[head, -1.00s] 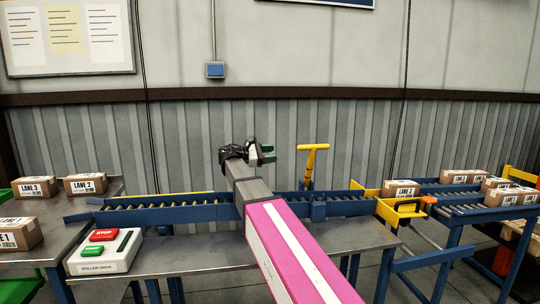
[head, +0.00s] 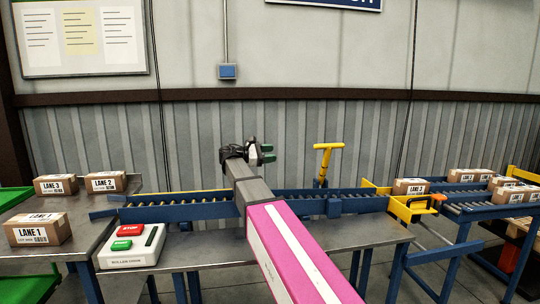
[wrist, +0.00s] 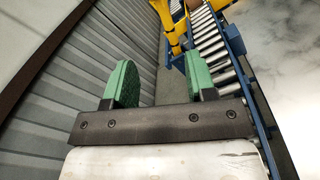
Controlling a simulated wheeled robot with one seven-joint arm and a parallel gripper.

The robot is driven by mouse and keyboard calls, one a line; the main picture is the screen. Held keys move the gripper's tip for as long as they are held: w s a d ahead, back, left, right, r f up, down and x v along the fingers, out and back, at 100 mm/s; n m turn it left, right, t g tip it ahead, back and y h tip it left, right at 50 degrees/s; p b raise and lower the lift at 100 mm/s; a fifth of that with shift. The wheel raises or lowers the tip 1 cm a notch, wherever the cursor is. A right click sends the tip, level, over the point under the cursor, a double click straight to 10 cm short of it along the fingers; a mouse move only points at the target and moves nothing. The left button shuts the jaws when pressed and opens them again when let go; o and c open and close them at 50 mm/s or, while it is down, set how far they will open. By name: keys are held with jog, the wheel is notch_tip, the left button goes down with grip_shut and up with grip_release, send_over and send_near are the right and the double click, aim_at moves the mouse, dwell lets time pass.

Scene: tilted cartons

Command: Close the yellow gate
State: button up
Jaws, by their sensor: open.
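The yellow gate (head: 412,210) is at the right end of the blue roller conveyor, with an orange grip at its right side. A carton (head: 410,187) stands just behind it. I cannot tell how far the gate is swung. A yellow T-shaped handle (head: 326,160) stands upright behind the conveyor, left of the gate. My gripper (head: 268,153) is open and empty, raised above the conveyor's far side and left of the T-handle. In the wrist view, my gripper's green fingers (wrist: 158,84) are apart, with a yellow post (wrist: 168,22) beyond them.
The roller conveyor (head: 190,212) runs along the metal table (head: 290,238). A control box (head: 132,246) with red and green buttons sits at the front left. Labelled cartons stand on the left table and right conveyor. A ribbed wall (wrist: 45,100) is close to my gripper's left.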

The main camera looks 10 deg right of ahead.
jog(key=shift+d, duration=0.15)
jog(key=n+g, duration=0.1)
send_near(314, 145)
jog(key=d, duration=1.3)
jog(key=shift+f, duration=0.15)
grip_shut()
